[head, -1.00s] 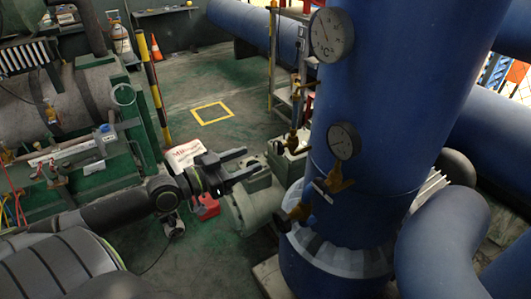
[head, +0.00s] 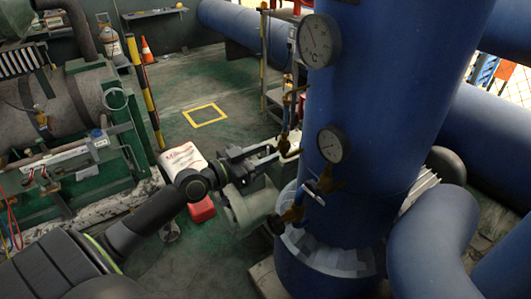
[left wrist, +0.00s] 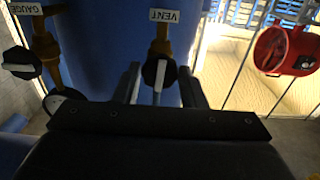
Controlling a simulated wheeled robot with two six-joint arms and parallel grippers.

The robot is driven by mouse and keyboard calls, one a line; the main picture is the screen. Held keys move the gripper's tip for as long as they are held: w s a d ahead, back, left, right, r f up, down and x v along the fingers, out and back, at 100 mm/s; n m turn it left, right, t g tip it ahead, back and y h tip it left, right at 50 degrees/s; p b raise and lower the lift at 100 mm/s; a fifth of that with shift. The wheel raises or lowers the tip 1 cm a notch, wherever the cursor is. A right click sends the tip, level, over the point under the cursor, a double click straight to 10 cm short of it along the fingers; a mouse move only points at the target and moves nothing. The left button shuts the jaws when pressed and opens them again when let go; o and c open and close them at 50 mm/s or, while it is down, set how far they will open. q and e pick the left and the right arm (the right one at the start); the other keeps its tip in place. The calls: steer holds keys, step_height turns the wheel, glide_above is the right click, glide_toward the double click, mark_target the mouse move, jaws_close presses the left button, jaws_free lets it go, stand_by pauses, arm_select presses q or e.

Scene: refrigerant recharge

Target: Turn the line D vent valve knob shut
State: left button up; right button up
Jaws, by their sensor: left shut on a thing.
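The vent valve has a black knob (left wrist: 154,72) with a white mark, below brass fittings and a VENT label (left wrist: 164,16) in the left wrist view. My left gripper (left wrist: 159,70) has one finger on each side of this knob and is shut on it. In the head view my left gripper (head: 276,150) reaches a small brass valve (head: 290,122) at the left side of the big blue column (head: 385,120). The jaws largely hide the knob there. My right gripper is in neither view.
A second black knob (left wrist: 18,62) sits under a GAUGE label (left wrist: 25,9), left of the vent valve. Two dials, an upper gauge (head: 319,41) and a lower gauge (head: 333,144), are on the column. A grey-green pump-like housing (head: 250,208) lies below my gripper.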

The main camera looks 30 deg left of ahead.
arm_select(q)
steer(key=shift+f+m+b, duration=0.1)
steer(key=shift+m+b, duration=0.2)
steer(key=shift+b, duration=0.15)
steer(key=shift+m+b, duration=0.9)
steer(key=shift+m, duration=0.2)
steer(key=shift+m+b, duration=0.45)
steer(key=shift+m, duration=0.15)
